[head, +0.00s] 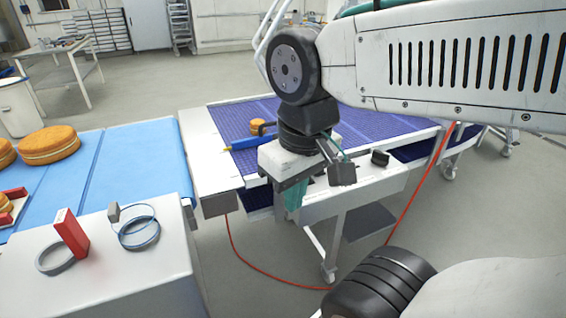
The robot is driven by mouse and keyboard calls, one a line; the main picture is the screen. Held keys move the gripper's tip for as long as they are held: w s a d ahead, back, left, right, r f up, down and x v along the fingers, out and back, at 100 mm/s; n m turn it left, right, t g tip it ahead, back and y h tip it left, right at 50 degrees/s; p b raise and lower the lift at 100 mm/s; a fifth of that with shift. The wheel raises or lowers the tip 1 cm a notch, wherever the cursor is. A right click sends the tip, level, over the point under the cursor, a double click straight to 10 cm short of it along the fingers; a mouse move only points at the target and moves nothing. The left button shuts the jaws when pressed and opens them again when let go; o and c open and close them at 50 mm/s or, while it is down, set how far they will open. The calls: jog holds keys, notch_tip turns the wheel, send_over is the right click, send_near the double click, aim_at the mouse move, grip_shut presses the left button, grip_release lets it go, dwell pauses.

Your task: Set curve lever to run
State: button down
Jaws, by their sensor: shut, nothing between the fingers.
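My gripper (294,196) hangs below the black wrist at the side of the purple-belted conveyor (355,128). It is shut and empty, with its tips partly hidden against the conveyor frame. A dark grey block-shaped handle (342,175) on a thin bar shows just right of my gripper. It looks like a lever, but I see no label and cannot tell its setting. A small black knob (380,158) sits on the frame farther right. I cannot tell whether my gripper touches the handle.
A blue belt (140,155) with round cakes (48,145) runs at the left. On the white housing before it stand a red block (71,234) by a grey ring and another ring (139,234). An orange cable (232,245) hangs to the floor. A white table (60,50) stands far back.

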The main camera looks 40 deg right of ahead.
jog(key=shift+w, duration=0.1)
jog(key=w+f+n+g+h, duration=0.1)
jog(key=w+f+n+h, duration=0.2)
jog(key=w, duration=0.5)
jog(key=w+d+f+n+g+h, duration=0.1)
jog(key=w+f+n+g+h, duration=0.1)
jog(key=w+n+h, duration=0.3)
jog(key=w+f+n+g+h, duration=0.2)
jog(key=w+f+n+h, duration=0.3)
jog(key=w, duration=0.6)
jog(key=shift+d+n, duration=0.15)
jog(key=shift+n, duration=0.75)
jog(key=shift+f, duration=0.1)
jog(key=s+d+f, duration=0.1)
jog(key=d, duration=0.5)
jog(key=s+d+f, duration=0.1)
jog(key=s+d, duration=0.1)
jog(key=d, duration=0.4)
jog(key=shift+s+d, duration=0.3)
